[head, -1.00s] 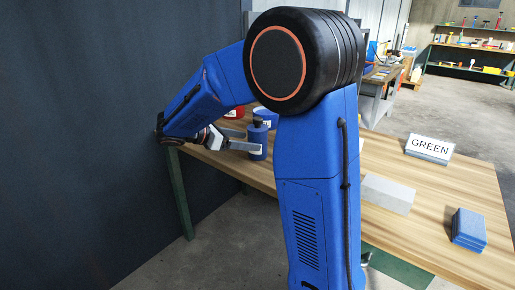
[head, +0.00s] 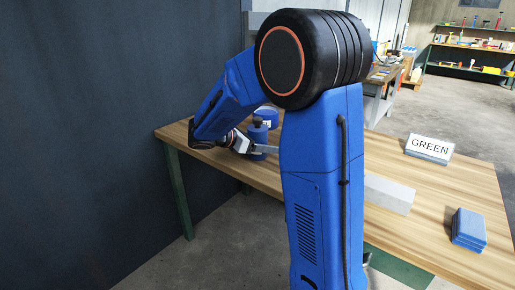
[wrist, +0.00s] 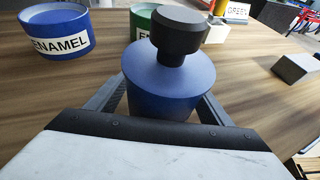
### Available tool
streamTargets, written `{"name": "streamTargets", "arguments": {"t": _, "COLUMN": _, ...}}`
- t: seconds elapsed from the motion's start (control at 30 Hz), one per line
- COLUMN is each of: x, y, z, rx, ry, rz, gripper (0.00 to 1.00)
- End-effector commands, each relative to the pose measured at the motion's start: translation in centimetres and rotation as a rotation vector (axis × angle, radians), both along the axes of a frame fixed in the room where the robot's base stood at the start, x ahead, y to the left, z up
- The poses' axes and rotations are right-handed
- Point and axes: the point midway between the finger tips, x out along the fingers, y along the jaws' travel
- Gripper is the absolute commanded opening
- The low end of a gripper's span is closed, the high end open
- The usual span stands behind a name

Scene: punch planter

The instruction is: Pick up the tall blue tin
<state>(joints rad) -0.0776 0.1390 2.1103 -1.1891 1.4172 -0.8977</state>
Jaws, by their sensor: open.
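The tall blue tin (wrist: 172,82) with a black knobbed cap (wrist: 178,32) stands upright on the table, close in front of my wrist camera. It also shows in the head view (head: 258,135), partly hidden by my gripper. My gripper (head: 259,149) is open, with one finger on each side of the tin. In the wrist view the fingers (wrist: 163,101) run along its left and right sides; their tips are hidden behind it. I cannot tell whether either finger touches it.
A wider blue tin labelled ENAMEL (wrist: 57,32) stands to the left, and a green tin (wrist: 143,20) just behind. A GREEN sign (head: 428,147), a grey block (head: 389,193) and blue boxes (head: 468,229) sit on the table's right. A dark wall (head: 80,120) is at left.

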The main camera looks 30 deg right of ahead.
Motion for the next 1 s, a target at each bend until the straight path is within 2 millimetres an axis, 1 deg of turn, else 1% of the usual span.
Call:
{"name": "streamTargets", "arguments": {"t": 0.13, "x": 0.0, "y": 0.0, "z": 0.0, "rx": 0.0, "ry": 0.0, "rz": 0.0, "gripper": 0.74}}
{"name": "streamTargets", "arguments": {"t": 0.17, "x": 0.0, "y": 0.0, "z": 0.0, "rx": 0.0, "ry": 0.0, "rz": 0.0, "gripper": 0.67}}
{"name": "streamTargets", "arguments": {"t": 0.2, "x": 0.0, "y": 0.0, "z": 0.0, "rx": 0.0, "ry": 0.0, "rz": 0.0, "gripper": 0.57}}
{"name": "streamTargets", "arguments": {"t": 0.27, "x": 0.0, "y": 0.0, "z": 0.0, "rx": 0.0, "ry": 0.0, "rz": 0.0, "gripper": 0.43}}
{"name": "streamTargets", "arguments": {"t": 0.3, "x": 0.0, "y": 0.0, "z": 0.0, "rx": 0.0, "ry": 0.0, "rz": 0.0, "gripper": 0.33}}
{"name": "streamTargets", "arguments": {"t": 0.37, "x": 0.0, "y": 0.0, "z": 0.0, "rx": 0.0, "ry": 0.0, "rz": 0.0, "gripper": 0.19}}
{"name": "streamTargets", "arguments": {"t": 0.57, "x": 0.0, "y": 0.0, "z": 0.1, "rx": 0.0, "ry": -0.001, "rz": 0.0, "gripper": 0.18}}
{"name": "streamTargets", "arguments": {"t": 0.67, "x": 0.0, "y": 0.0, "z": 0.4, "rx": 0.0, "ry": -0.002, "rz": -0.001, "gripper": 0.18}}
{"name": "streamTargets", "arguments": {"t": 0.77, "x": 0.0, "y": 0.0, "z": 1.4, "rx": 0.0, "ry": -0.002, "rz": -0.001, "gripper": 0.18}}
{"name": "streamTargets", "arguments": {"t": 1.0, "x": 0.0, "y": 0.0, "z": 5.6, "rx": 0.0, "ry": -0.005, "rz": -0.001, "gripper": 0.18}}
